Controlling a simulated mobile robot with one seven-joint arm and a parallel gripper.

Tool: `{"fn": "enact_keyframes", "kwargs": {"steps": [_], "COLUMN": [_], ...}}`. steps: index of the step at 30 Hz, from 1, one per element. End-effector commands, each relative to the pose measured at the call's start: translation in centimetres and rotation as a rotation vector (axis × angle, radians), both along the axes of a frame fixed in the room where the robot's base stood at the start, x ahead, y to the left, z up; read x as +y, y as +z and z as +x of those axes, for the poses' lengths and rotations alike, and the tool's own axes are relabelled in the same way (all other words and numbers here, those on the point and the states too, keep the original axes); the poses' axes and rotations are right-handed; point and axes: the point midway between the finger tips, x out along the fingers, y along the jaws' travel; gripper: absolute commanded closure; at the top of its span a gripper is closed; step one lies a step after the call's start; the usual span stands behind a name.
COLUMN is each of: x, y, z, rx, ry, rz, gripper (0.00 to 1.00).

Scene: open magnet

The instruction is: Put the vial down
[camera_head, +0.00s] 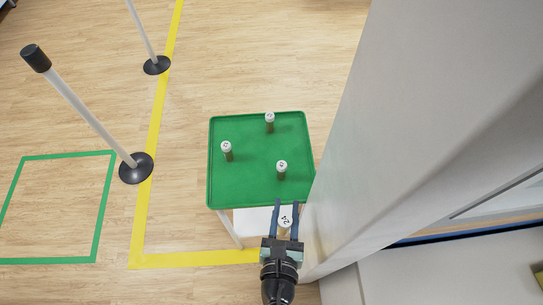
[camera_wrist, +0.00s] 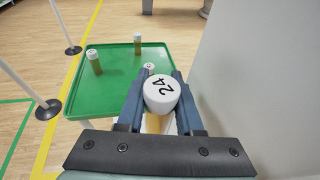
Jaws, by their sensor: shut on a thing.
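My gripper (camera_head: 285,214) is shut on a vial (camera_head: 285,220) with a white cap marked "24". The vial's cap fills the space between the fingers in the wrist view (camera_wrist: 161,92); its body below is mostly hidden. The gripper is at the near edge of a green tray (camera_head: 235,189), with the vial just outside the tray's near rim in the head view. On the tray stand three other white-capped vials, at the back (camera_head: 270,122), at the left (camera_head: 227,151) and at the right (camera_head: 281,170), all upright and apart.
A large pale grey wall or casing (camera_head: 400,130) rises close on the right of the tray. Posts with black bases (camera_head: 136,168) stand to the left near yellow floor tape (camera_head: 152,150). Bare green surface lies between the standing vials.

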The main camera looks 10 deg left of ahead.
Motion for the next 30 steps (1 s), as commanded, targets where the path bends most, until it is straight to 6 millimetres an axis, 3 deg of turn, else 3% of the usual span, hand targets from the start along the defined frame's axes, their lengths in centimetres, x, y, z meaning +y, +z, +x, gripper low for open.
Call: {"fn": "enact_keyframes", "kwargs": {"steps": [1, 3, 8, 12, 16, 21, 25, 30], "x": [0.0, 0.0, 0.3, 1.3, 2.9, 5.8, 8.0, 10.0], "y": [-3.0, -5.0, -8.9, -10.6, -10.4, -8.5, -6.7, -5.0], "z": [0.0, 0.0, 0.9, 4.7, 9.2, 13.5, 15.6, 16.9], "rx": [0.0, -0.001, -0.005, -0.012, -0.013, -0.011, -0.008, -0.005], "ry": [0.0, 0.001, -0.011, -0.081, -0.175, -0.275, -0.336, -0.387], "rz": [0.0, 0.0, 0.002, 0.007, 0.007, 0.002, 0.002, -0.001], "gripper": [1.0, 1.0, 1.0, 1.0, 1.0, 1.0, 1.0, 1.0]}}
